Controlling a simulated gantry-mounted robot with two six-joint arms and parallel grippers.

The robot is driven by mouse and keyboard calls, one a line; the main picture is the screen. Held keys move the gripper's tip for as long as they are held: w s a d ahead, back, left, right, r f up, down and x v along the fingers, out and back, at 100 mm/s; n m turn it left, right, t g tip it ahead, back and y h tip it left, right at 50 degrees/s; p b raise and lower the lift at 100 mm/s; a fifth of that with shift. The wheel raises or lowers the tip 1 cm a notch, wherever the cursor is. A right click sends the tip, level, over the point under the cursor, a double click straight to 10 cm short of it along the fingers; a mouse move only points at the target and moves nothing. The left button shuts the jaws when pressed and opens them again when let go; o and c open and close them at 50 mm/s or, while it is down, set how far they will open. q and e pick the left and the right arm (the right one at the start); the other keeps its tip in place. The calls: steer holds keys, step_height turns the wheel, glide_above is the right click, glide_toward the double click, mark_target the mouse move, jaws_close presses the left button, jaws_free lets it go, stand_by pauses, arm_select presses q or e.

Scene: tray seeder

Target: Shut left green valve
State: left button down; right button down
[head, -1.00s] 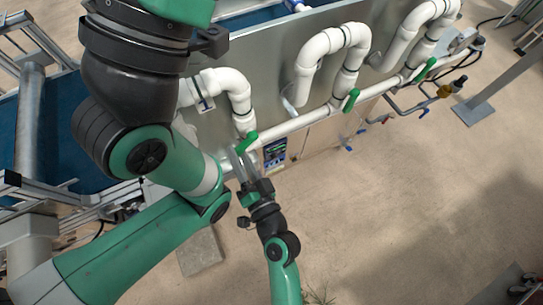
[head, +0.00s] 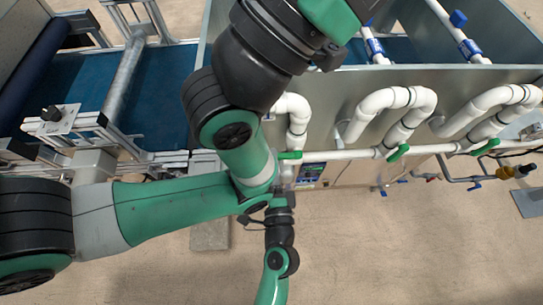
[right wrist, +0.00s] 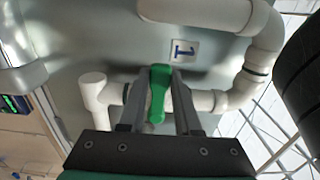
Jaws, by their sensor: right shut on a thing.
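The left green valve (head: 290,155) is on the white pipework at the tank wall, left of two other green valves. In the right wrist view its green handle (right wrist: 158,92) stands between my two fingers, crosswise to the white pipe (right wrist: 205,100) behind it. My right gripper (head: 286,174) is shut on this handle; it also shows in the right wrist view (right wrist: 158,108). In the head view an arm link partly covers the gripper and the pipe beside it.
The middle green valve (head: 398,153) and right green valve (head: 485,146) sit along the same white manifold pipe (head: 340,155). A blue conveyor (head: 150,110) lies at left.

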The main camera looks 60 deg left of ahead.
steer(key=shift+r, duration=0.2)
stand_by(0.3)
steer(key=c, duration=0.6)
jaws_free()
steer(key=shift+f, duration=0.1)
steer(key=v, duration=1.1)
steer(key=shift+d+p, duration=0.3)
steer(key=shift+p, duration=0.1)
steer(key=shift+s, duration=0.1)
